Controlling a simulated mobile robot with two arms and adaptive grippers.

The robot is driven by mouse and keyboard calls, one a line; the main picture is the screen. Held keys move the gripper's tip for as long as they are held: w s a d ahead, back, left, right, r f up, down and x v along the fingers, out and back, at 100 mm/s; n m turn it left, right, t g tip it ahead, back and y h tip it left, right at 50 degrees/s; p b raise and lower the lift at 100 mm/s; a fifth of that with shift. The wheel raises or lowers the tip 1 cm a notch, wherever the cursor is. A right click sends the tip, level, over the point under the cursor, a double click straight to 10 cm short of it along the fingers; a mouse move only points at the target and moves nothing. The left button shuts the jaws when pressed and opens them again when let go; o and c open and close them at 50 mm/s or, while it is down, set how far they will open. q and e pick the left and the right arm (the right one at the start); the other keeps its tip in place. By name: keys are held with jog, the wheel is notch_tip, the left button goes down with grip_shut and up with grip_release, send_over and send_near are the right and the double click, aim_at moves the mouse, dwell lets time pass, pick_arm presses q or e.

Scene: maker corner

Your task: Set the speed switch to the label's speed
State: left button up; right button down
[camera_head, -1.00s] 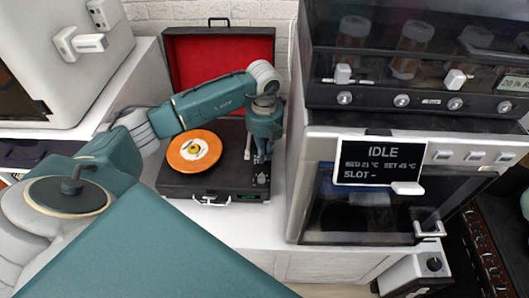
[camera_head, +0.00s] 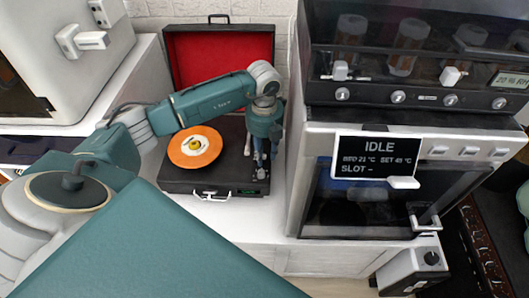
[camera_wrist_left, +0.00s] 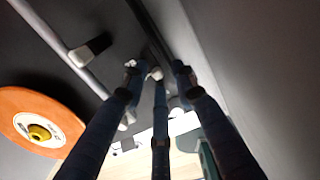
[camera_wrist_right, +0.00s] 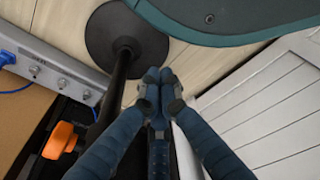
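The black suitcase turntable (camera_head: 185,186) stands open on the white counter, with an orange record (camera_head: 195,147) on it. The record's pale label has a yellow centre; its print is too small to read. My left gripper (camera_head: 264,156) reaches down over the deck's right side. In the left wrist view, its fingertips (camera_wrist_left: 156,73) are apart, close above the dark deck beside the silver tonearm (camera_wrist_left: 75,54). The speed switch cannot be made out clearly; my fingers cover that area. My right gripper (camera_wrist_right: 161,78) is shut and empty, away from the turntable.
The red-lined lid (camera_head: 225,62) stands up behind the deck. A tall machine with an IDLE screen (camera_head: 377,158) stands close on the right. A white-grey box (camera_head: 62,80) stands at left. In the right wrist view, a black stand (camera_wrist_right: 125,45) is close to my right fingers.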

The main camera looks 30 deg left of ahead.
aim_at(265, 156)
pick_arm(q)
notch_tip(265, 156, up, 12)
dwell(0.4)
dwell(0.4)
